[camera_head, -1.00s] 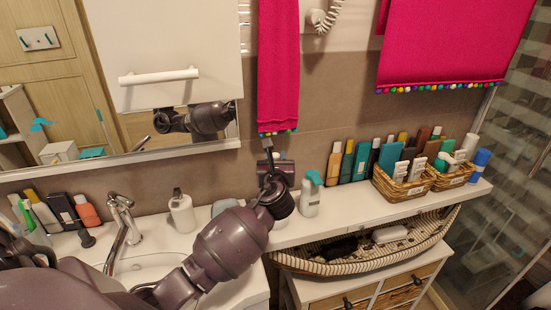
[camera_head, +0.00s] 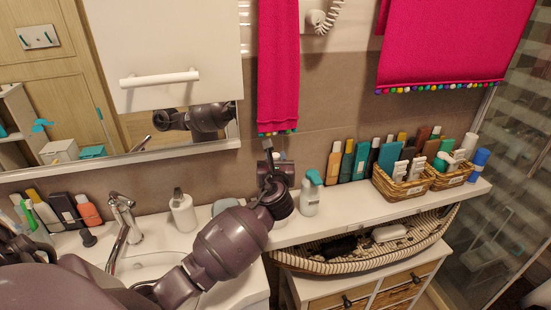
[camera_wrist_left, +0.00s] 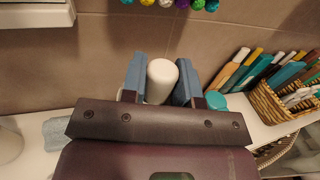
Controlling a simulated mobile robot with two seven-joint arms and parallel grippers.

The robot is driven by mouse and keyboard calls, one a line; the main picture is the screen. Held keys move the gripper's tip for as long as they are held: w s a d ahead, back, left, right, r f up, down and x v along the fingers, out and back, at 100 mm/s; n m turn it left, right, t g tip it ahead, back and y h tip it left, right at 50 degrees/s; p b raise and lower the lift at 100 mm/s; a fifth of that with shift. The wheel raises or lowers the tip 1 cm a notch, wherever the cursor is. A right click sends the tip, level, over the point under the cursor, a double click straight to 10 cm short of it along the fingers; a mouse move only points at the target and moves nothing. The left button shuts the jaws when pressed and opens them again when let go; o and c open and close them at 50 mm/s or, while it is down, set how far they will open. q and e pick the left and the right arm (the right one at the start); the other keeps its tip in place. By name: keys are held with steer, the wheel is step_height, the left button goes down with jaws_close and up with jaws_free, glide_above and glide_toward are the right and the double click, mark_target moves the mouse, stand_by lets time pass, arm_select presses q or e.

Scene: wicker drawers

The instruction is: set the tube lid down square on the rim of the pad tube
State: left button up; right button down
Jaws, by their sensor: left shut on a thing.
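My left gripper (camera_head: 275,160) is above the white counter, in front of the tiled wall. In the left wrist view its two blue-grey fingers (camera_wrist_left: 162,62) stand on either side of a white rounded cylinder (camera_wrist_left: 161,84) and are shut on it. This looks like the tube lid; its lower part is hidden by my gripper body. I cannot make out the pad tube separately. A pale patch (camera_head: 282,222) shows below my wrist in the head view, but I cannot tell what it is. Whether the lid touches anything below is hidden. My right gripper is not in view.
A teal-topped bottle (camera_head: 310,194) stands just right of my left wrist. A soap dispenser (camera_head: 183,211) stands to the left. Wicker baskets (camera_head: 403,188) and several bottles fill the right of the shelf. A pink towel (camera_head: 278,70) hangs just above my gripper.

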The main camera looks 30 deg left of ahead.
arm_select(q)
steer(key=shift+p, duration=0.5)
stand_by(0.5)
steer(key=shift+f+b, duration=0.7)
steer(key=shift+f, duration=0.45)
stand_by(0.4)
steer(key=o, duration=1)
steer(key=v, duration=1)
steer(key=shift+s+d+b, duration=0.3)
